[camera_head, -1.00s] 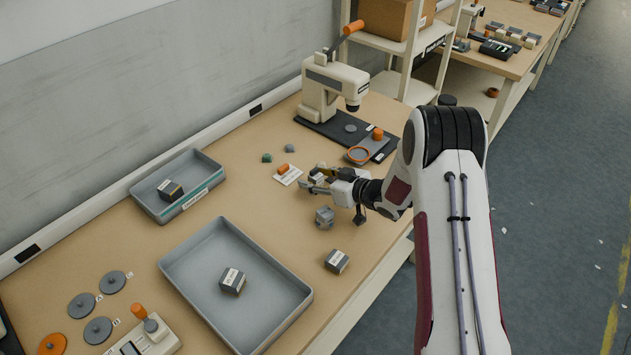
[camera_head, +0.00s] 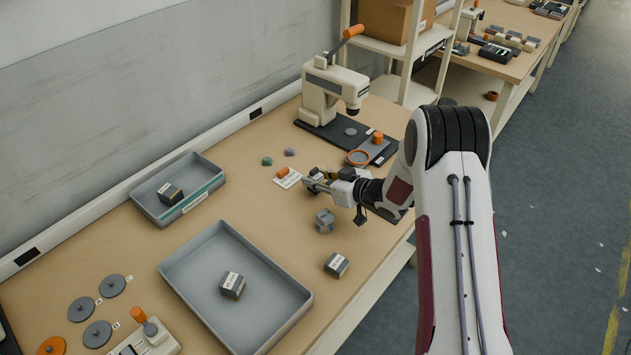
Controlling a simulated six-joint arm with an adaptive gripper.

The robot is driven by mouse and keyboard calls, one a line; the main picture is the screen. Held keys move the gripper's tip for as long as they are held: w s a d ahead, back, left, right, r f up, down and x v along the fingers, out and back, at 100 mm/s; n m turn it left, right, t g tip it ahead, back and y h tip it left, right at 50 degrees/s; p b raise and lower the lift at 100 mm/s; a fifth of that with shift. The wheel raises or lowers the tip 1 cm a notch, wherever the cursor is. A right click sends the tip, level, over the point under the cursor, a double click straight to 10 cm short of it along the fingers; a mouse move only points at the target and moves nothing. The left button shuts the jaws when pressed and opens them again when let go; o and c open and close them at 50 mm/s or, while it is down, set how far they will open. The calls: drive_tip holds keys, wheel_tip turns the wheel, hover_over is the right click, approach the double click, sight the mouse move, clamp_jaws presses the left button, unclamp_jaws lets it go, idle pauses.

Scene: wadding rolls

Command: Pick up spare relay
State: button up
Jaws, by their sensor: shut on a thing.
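My gripper (camera_head: 312,182) is over the bench, just right of a white card, with its fingers pointing left. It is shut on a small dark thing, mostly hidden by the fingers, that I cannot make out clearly. Several dark boxy relays with pale labelled tops are in view. One relay (camera_head: 170,194) lies in the small grey tray (camera_head: 150,212) with a teal label strip. Another relay (camera_head: 232,285) sits in the large grey tray (camera_head: 205,250). A third relay (camera_head: 336,264) stands on bare bench right of that tray. I cannot read which is marked spare.
A grey block (camera_head: 324,220) stands just below my gripper. The white card (camera_head: 288,178) bears an orange piece. Grey discs (camera_head: 112,286) lie at the lower left.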

sight(315, 170)
drive_tip(key=shift+r, duration=4.35)
